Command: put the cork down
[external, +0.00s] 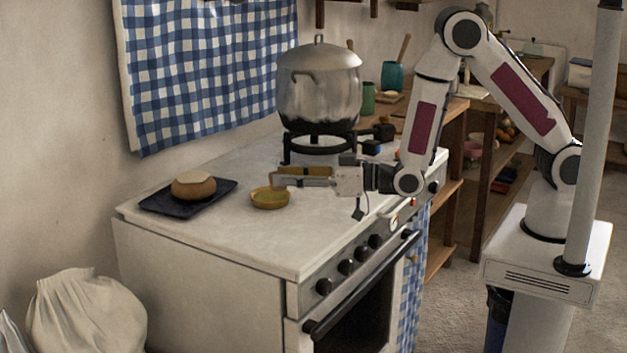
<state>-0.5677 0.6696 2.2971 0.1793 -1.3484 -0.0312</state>
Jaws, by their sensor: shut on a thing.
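My gripper (280,180) reaches in from the right, low over the white stove top (240,235), with its fingers pointing left. It is shut on the cork, which is too small and too covered by the fingers to make out clearly. A small yellow-brown dish (270,203) is on the stove top just below and left of the fingertips. I cannot tell from this view how high the fingers are above the dish.
A dark square tray (162,207) with a round brown item with a pale top (194,187) lies to the left. A large lidded metal pot (318,90) stands on a black burner stand (300,150) behind my gripper. The front of the stove top is clear.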

